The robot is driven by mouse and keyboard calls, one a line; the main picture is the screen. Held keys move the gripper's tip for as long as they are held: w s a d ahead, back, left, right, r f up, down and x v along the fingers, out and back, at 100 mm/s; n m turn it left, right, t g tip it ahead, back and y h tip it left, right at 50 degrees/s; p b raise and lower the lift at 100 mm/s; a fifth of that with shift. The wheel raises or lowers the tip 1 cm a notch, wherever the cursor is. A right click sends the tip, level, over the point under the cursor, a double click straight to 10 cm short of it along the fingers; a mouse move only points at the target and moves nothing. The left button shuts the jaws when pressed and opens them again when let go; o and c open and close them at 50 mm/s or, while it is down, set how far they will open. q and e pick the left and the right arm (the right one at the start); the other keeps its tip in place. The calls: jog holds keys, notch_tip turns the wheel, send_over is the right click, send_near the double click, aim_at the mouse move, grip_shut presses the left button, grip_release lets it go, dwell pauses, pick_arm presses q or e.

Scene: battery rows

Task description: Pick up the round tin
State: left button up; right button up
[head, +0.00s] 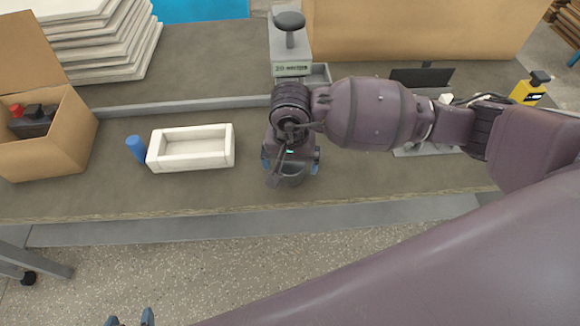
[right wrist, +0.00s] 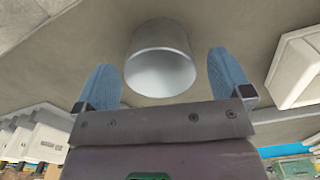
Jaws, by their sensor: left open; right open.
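The round tin (right wrist: 161,62) is a plain grey metal cylinder. In the right wrist view it stands on the worktop between the blue fingers of my right gripper (right wrist: 167,82), with a gap on each side. In the head view the right gripper (head: 290,168) points down over the bench, and the tin (head: 290,180) shows partly below it; the wrist hides the rest. The right gripper is open and holds nothing. My left gripper (head: 130,319) is open at the bottom edge of the head view, away from the bench, with only its fingertips showing.
A cardboard box (head: 75,135) is at the far left, a yellow bottle (head: 527,92) at the right. Bench between tray and gripper is clear.

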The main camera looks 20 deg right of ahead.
jog(key=shift+r, duration=0.15)
jog(key=c, duration=1.3)
